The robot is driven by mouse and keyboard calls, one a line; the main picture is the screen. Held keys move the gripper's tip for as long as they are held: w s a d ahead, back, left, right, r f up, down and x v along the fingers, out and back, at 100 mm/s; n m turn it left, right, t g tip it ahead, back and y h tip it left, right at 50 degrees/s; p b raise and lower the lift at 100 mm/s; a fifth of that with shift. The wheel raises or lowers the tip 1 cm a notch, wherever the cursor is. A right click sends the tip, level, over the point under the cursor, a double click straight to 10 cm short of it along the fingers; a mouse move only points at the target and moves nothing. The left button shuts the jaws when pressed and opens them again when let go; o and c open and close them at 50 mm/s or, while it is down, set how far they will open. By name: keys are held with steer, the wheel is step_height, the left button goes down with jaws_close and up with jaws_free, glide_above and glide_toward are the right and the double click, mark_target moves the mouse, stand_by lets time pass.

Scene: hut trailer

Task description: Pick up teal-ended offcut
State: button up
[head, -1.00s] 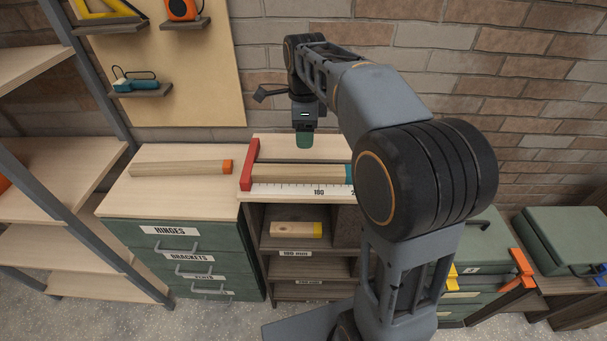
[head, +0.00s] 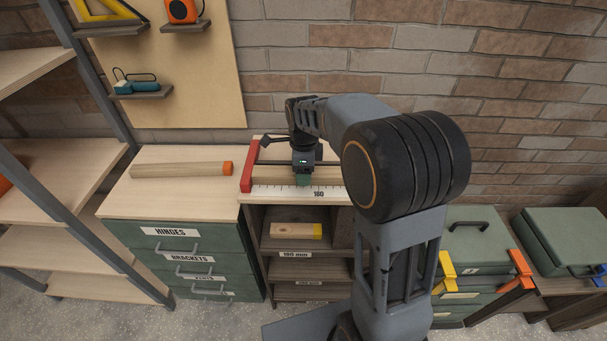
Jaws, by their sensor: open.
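The teal-ended offcut (head: 273,173) is a pale wooden bar lying on the measuring board, behind its white scale strip (head: 285,191) and beside the red end stop (head: 249,166). Its teal end is hidden behind my arm. My gripper (head: 304,180) is down over the middle of the bar, with its fingertips at the height of the wood. It is open. Whether the fingers touch the wood cannot be told.
An orange-ended offcut (head: 180,170) lies on the bench top to the left. A yellow-ended offcut (head: 296,230) sits in the cubby below, above a label. Green drawers (head: 170,257) stand at left, green cases (head: 478,240) at right. A brick wall closes the back.

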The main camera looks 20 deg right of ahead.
steer(key=shift+f, duration=0.5)
steer(key=shift+c, duration=0.4)
steer(key=c, duration=0.8)
steer(key=shift+r, duration=0.1)
